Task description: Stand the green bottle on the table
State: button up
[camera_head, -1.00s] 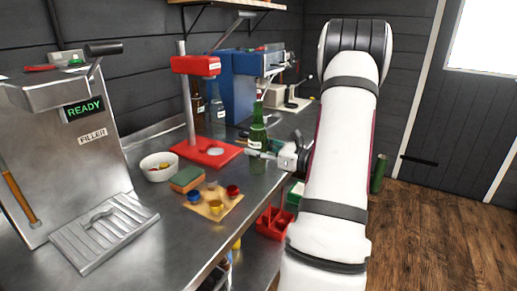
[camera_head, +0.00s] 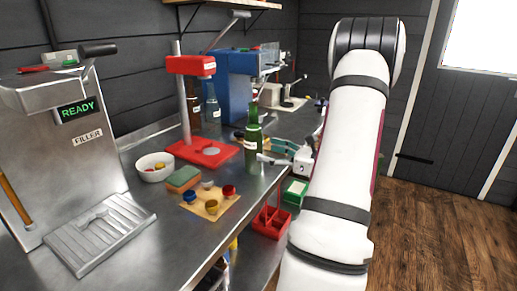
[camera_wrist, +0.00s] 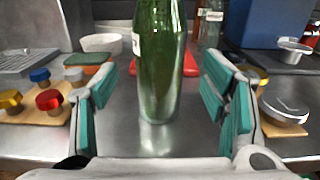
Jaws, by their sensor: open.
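The green bottle (camera_head: 253,151) stands upright on the steel table (camera_head: 243,187), near its right edge, with a pale label on its side. In the wrist view the bottle (camera_wrist: 160,65) is straight ahead, its base on the table top and its upper part cut off by the frame. My gripper (camera_head: 271,150) is just right of the bottle. Its teal-padded fingers are spread wide to either side of it in the wrist view, with clear gaps and no contact visible.
A red press stand (camera_head: 206,152) is behind the bottle. A green sponge (camera_head: 183,178), a wooden board with coloured caps (camera_head: 212,209) and a white bowl (camera_head: 155,175) lie to the left. A red crate (camera_head: 270,222) sits below the table edge. Further tools stand at the back.

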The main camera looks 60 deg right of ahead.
jog(key=s, duration=0.6)
jog(key=w+a+r+n+g+y, duration=0.25)
jog(key=a+n, duration=0.25)
jog(key=a, duration=0.4)
jog(key=w+a+r+n+g+y, duration=0.25)
jog(key=a+n+g+y, duration=0.2)
jog(key=a, duration=0.55)
jog(key=w+a+r+n+g+y, duration=0.25)
jog(key=a+n, duration=0.25)
jog(key=a, duration=0.4)
jog(key=s+a+n+g+h, duration=0.2)
jog(key=s+a+n+g, duration=0.4)
jog(key=a, duration=0.6)
jog(key=s+a+f+n+h, duration=0.1)
jog(key=s+a+n+h, duration=0.1)
jog(key=s+n+h, duration=0.6)
jog(key=s+n, duration=0.2)
jog(key=n, duration=0.4)
jog(key=shift+f+h, duration=0.15)
jog(key=shift+h, duration=0.2)
jog(key=shift+n, duration=0.25)
